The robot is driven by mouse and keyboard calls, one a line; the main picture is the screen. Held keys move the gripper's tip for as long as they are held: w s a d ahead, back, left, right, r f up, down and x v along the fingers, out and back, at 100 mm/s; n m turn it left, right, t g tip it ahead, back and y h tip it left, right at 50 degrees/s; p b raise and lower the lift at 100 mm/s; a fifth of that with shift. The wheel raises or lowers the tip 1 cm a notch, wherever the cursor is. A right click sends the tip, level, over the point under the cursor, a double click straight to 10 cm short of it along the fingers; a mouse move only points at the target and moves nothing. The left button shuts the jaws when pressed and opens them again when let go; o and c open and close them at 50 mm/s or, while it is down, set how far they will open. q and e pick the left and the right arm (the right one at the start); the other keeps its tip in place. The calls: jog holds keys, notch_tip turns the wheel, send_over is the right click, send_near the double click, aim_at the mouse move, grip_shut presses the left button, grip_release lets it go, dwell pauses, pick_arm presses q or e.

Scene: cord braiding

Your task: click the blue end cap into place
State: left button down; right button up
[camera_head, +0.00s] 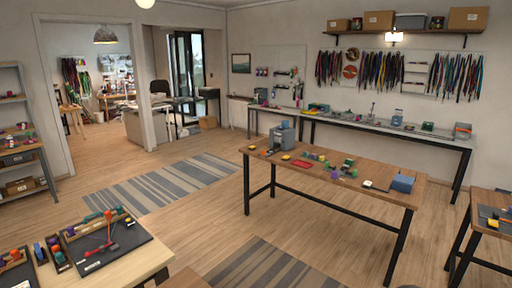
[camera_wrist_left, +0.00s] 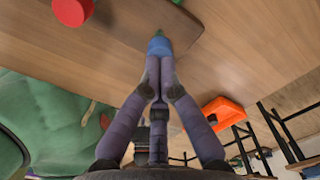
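In the left wrist view my left gripper (camera_wrist_left: 159,62) has its two fingers drawn together at the tips. A small blue piece, which looks like the blue end cap (camera_wrist_left: 160,46), sits at the fingertips, with a bit of green showing at its far end. The fingers appear closed on it. It lies over the brown wooden surface (camera_wrist_left: 225,45); whether it touches anything there I cannot tell. Neither gripper shows in the head view, and I cannot make out the cap there.
A red round piece (camera_wrist_left: 72,10) and an orange tray-like object (camera_wrist_left: 229,114) are near the gripper. In the head view a near table (camera_head: 150,262) bears a dark mat with cord and colored parts. A long workbench (camera_head: 225,149) stands beyond. Striped rugs lie on open floor.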

pick_arm(q)
jog(key=shift+f+b, duration=0.45)
jog(key=shift+f, duration=0.3)
jog(key=shift+r, duration=0.1)
notch_tip(320, 180, up, 8)
jog(key=p, duration=0.7)
dwell(0.5)
